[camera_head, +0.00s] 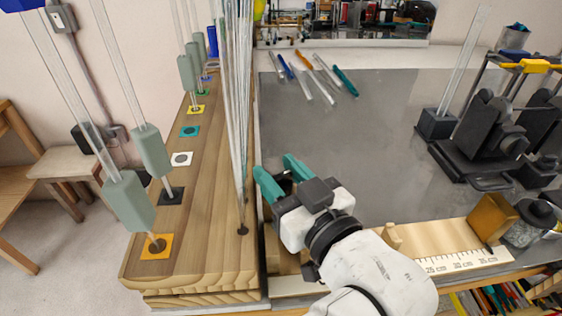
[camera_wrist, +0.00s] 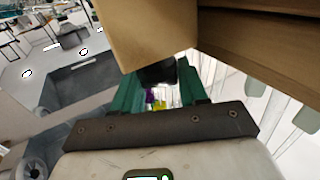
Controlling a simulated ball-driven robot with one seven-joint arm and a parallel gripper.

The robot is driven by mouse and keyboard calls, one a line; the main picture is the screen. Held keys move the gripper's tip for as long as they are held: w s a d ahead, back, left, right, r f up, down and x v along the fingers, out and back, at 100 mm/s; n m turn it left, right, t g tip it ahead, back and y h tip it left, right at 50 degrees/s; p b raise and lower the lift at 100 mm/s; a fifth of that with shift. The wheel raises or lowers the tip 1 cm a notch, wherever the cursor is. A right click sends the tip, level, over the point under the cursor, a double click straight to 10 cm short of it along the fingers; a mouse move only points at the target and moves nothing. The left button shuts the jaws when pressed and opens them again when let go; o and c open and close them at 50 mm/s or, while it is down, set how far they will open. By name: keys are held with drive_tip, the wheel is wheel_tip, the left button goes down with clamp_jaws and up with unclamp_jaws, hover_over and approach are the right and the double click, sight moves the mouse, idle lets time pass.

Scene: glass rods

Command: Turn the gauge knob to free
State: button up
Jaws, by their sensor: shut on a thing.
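My gripper (camera_head: 277,170) is low beside the right side of the long wooden rack, with its teal fingers pointing away from the head camera. In the wrist view, my gripper (camera_wrist: 158,84) is shut on a dark, blunt piece (camera_wrist: 157,72), which looks like the gauge knob. The piece sits just under a brown wooden block (camera_wrist: 150,38). In the head view the fingers and wrist hide most of that spot, so the knob's setting cannot be read. A pale wooden gauge strip with a printed scale (camera_head: 450,264) lies to the right of my arm.
The wooden rack (camera_head: 205,235) holds upright glass rods (camera_head: 240,110) close to the left of my gripper. Coloured pens (camera_head: 318,75) lie at the back of the grey worktop (camera_head: 370,140). Black apparatus (camera_head: 490,135) stands at right. The worktop's middle is clear.

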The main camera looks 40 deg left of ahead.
drive_tip(key=shift+r+m+t+h+p, duration=0.2)
drive_tip(key=shift+m+t+h+p, duration=0.3)
drive_tip(key=shift+m+t+p, duration=0.75)
drive_tip(key=shift+f+t, duration=0.1)
drive_tip(key=shift+t, duration=0.25)
drive_tip(key=o, duration=1)
drive_tip(key=shift+a+f, duration=0.1)
drive_tip(key=b+v, duration=0.3)
drive_tip(key=v, duration=0.8)
drive_tip(key=shift+c, duration=0.3)
